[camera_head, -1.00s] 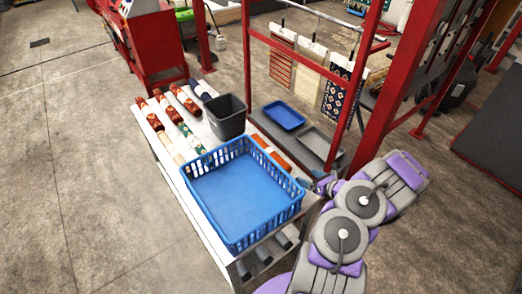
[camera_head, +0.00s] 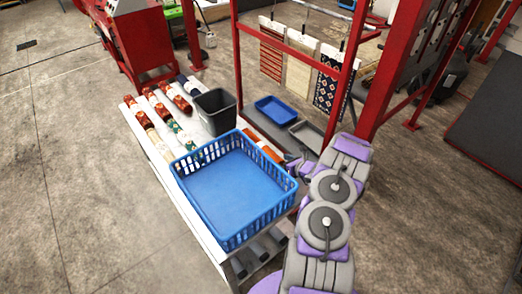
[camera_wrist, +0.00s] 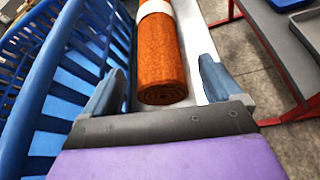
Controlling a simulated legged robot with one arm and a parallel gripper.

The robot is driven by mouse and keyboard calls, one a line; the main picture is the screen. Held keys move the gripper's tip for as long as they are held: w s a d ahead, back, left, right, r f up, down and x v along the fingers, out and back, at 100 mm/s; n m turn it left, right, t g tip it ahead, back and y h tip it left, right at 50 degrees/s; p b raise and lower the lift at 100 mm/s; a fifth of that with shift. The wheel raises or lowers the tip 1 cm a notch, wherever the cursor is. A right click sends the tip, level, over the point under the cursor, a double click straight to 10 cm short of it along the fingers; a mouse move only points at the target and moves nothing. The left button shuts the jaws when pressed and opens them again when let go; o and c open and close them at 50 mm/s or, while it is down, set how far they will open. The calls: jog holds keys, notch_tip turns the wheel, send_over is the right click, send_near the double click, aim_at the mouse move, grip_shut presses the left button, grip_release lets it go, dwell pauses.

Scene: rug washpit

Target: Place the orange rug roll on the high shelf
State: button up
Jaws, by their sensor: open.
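The orange rug roll (camera_wrist: 162,62) with a white band lies on the white table in the wrist view, its round end facing me. In the head view part of an orange roll (camera_head: 266,151) shows behind the blue basket. My gripper (camera_wrist: 160,84) is open. Its grey-blue fingers stand on either side of the roll's near end, with gaps left and right. In the head view my gripper (camera_head: 298,166) is at the table's right edge, small and partly hidden. I cannot tell which surface is the high shelf.
The blue basket (camera_head: 180,182) stands close left of my gripper. A dark bin (camera_head: 216,112) and several rolls (camera_head: 160,107) share the white table (camera_head: 193,225). A red frame (camera_head: 239,75) stands behind, with a blue tray (camera_head: 277,109) and a grey tray (camera_head: 306,135) inside.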

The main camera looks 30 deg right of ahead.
aim_at(275, 158)
jog(key=x, duration=0.3)
jog(key=shift+w+d+f+b, duration=0.15)
jog(key=shift+f+b, duration=0.1)
jog(key=shift+b, duration=0.15)
jog(key=shift+w+a, duration=0.4)
jog(key=shift+w, duration=0.05)
jog(key=shift+d, duration=0.3)
jog(key=c, duration=0.5)
jog(key=shift+a, duration=0.15)
jog(key=c, duration=0.9)
jog(key=shift+r, duration=0.1)
notch_tip(275, 158, up, 18)
jog(key=p, duration=0.3)
